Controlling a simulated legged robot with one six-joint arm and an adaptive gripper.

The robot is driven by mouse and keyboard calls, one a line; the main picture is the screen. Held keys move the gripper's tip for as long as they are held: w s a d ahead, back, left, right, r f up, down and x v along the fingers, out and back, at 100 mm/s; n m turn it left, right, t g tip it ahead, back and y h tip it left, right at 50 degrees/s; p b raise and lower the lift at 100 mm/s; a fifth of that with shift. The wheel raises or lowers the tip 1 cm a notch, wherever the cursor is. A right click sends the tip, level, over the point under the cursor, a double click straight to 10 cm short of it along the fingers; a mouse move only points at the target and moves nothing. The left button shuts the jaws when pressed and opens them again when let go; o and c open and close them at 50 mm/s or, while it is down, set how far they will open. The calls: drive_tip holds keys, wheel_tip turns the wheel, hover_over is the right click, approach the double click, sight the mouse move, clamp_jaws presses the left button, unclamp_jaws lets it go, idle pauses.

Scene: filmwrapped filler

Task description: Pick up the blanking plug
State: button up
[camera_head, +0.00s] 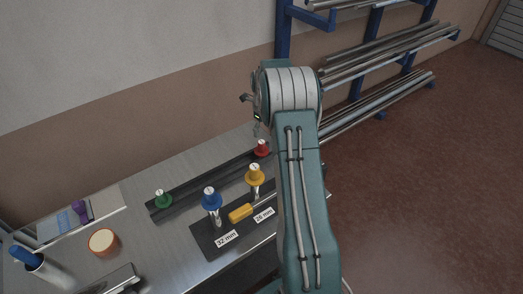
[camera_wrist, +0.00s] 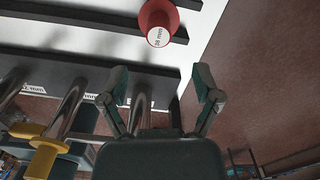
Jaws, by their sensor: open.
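Several flanged, knob-like pieces stand on the bench; I cannot tell by sight which one is the blanking plug. A red one (camera_head: 262,148) stands at the far end of a dark rail, and a green one (camera_head: 163,199) at its near end. A blue one (camera_head: 212,198) and a yellow one (camera_head: 255,175) on steel shafts stand on a dark plate. In the wrist view, the red piece (camera_wrist: 156,20), its top marked in mm, lies beyond my gripper (camera_wrist: 161,86). The yellow piece (camera_wrist: 41,158) shows at lower left.
The dark plate (camera_head: 204,240) bears mm labels and a yellow block (camera_head: 241,212). On the bench (camera_head: 160,245) are an orange-rimmed round container (camera_head: 102,241), a purple item (camera_head: 80,208) and a cup (camera_head: 48,270). A blue rack of metal bars (camera_head: 380,62) stands behind.

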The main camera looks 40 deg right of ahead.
sight(262, 142)
drive_tip(key=f, duration=0.9)
drive_tip(key=shift+w+f, duration=0.2)
drive_tip(key=shift+f, duration=0.05)
drive_tip(key=shift+a, duration=0.1)
clamp_jaws()
